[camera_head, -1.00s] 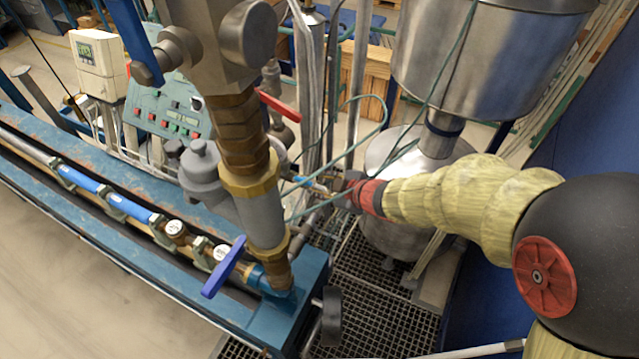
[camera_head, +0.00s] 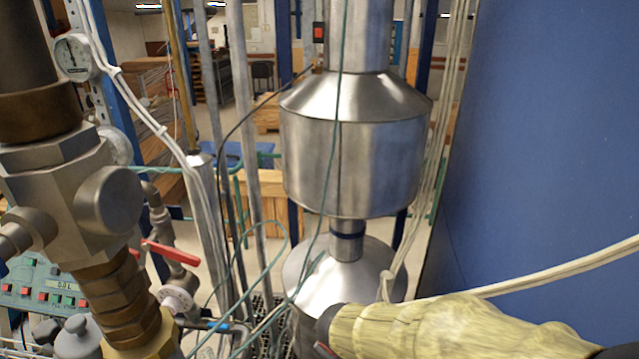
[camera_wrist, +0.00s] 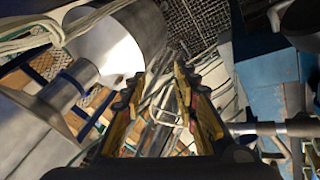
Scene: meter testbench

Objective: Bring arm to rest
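My arm, in a yellowish padded sleeve, enters the head view at the bottom right. Its forward end reaches the bottom edge in front of the lower steel vessel (camera_head: 300,262); my gripper's fingers cannot be made out there. In the wrist view my gripper (camera_wrist: 160,80) shows two dark and yellow fingers standing apart. Nothing is held between them. Behind the gap are thin tubes and metal parts, apparently at a distance.
A large steel tank (camera_head: 352,165) stands mid-view, with a blue wall (camera_head: 545,150) to the right. At left are a pipe assembly (camera_head: 60,180), a red valve lever (camera_head: 172,254) and a control panel (camera_head: 40,285). Thin hoses hang between. The wrist view shows floor grating (camera_wrist: 195,22).

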